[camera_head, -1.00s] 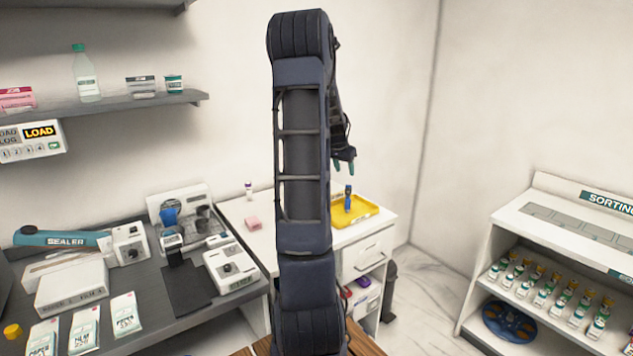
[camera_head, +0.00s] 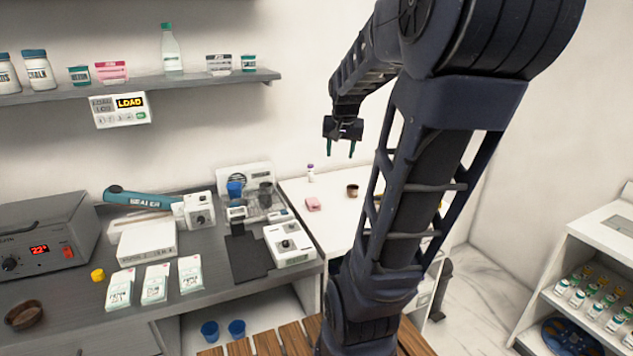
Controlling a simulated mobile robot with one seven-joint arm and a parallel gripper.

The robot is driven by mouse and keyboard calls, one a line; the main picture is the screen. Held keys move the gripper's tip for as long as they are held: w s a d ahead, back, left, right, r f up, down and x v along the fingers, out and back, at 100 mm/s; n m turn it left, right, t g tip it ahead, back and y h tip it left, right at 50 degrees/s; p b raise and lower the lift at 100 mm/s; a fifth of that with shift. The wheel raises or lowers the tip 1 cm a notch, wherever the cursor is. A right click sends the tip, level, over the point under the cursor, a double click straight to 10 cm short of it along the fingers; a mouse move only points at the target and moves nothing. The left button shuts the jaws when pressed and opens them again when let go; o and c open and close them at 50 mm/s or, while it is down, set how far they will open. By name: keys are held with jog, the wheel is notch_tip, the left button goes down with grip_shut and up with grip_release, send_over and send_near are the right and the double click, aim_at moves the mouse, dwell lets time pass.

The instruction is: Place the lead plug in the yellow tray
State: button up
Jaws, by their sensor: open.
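My gripper (camera_head: 341,148) hangs in the air in front of the back wall, above the white desk (camera_head: 330,228). Its two green-tipped fingers are apart with nothing between them. The yellow tray is almost wholly hidden behind my arm on the right part of the desk. I cannot make out a lead plug for certain. A small dark brown cylinder (camera_head: 352,190) stands on the desk, below and slightly right of my gripper and clear of it. A pink block (camera_head: 313,204) and a small white bottle with a purple cap (camera_head: 310,173) are on the desk to its left.
The grey counter (camera_head: 200,270) at left holds a sealer (camera_head: 145,198), white devices, packets and a yellow cap (camera_head: 98,275). A shelf (camera_head: 150,84) with jars and a bottle is above. A sorting rack (camera_head: 590,270) with vials stands at right.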

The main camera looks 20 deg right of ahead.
jog(key=s+a+f+n+y, duration=0.1)
jog(key=s+a+n, duration=0.4)
jog(key=s+a, duration=0.8)
jog(key=shift+s+a+f+n+t, duration=0.25)
jog(key=shift+s+a+n+t, duration=0.05)
jog(key=shift+s+n, duration=0.15)
jog(key=shift+o, duration=0.4)
